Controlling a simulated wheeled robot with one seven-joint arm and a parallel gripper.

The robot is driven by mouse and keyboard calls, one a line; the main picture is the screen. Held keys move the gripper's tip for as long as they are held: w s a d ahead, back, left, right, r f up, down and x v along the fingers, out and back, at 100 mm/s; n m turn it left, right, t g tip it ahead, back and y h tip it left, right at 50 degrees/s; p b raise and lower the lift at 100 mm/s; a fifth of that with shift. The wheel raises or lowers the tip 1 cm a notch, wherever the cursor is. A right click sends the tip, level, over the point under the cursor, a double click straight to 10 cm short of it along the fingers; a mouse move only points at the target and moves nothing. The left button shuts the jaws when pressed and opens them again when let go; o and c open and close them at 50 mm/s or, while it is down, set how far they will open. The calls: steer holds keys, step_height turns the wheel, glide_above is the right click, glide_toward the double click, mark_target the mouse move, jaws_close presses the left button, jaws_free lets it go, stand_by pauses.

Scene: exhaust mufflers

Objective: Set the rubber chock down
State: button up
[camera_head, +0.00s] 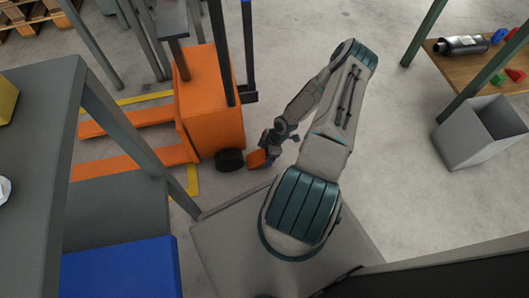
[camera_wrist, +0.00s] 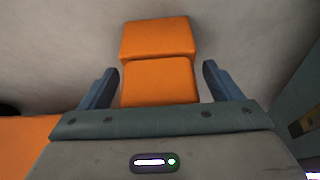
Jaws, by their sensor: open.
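The orange rubber chock (camera_head: 257,159) sits on the floor just right of the black wheel of the orange pallet truck. In the wrist view the chock (camera_wrist: 158,40) shows as two orange faces, upright in the middle of the picture. My gripper (camera_head: 267,149) is at the chock in the head view. In the wrist view my gripper (camera_wrist: 160,84) has its two blue-grey fingers apart on either side of the chock, with a gap showing on both sides. The chock's near end is hidden behind the gripper body.
The pallet truck (camera_head: 209,100) with its black wheel (camera_head: 230,159) stands left of my gripper. A grey bin (camera_head: 470,140) and a wooden table (camera_head: 478,68) with a muffler (camera_head: 461,45) are at the right. A grey rack (camera_head: 40,130) stands at the left. The concrete floor between is clear.

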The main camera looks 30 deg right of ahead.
steer(key=d+r+m+g+h+p, duration=0.1)
steer(key=d+r+h+p, duration=0.15)
steer(key=r, duration=1.05)
steer(key=d+r+m+g+h+p, duration=0.1)
steer(key=d+r+m+p, duration=0.2)
steer(key=r, duration=1)
steer(key=a+r+m+h, duration=0.2)
steer(key=a+r+m, duration=0.1)
steer(key=r, duration=1.2)
steer(key=s+a+r+m+t, duration=0.1)
steer(key=s+a+r+m, duration=0.3)
steer(key=s+a+r, duration=0.2)
steer(key=s+a+r+m+t+y, duration=0.1)
steer(key=s+a+r+m, duration=0.2)
steer(key=s+a+r, duration=0.3)
step_height(320, 180, up, 5)
steer(key=a, duration=0.2)
steer(key=shift+a+m, duration=0.4)
steer(key=shift+r, duration=0.1)
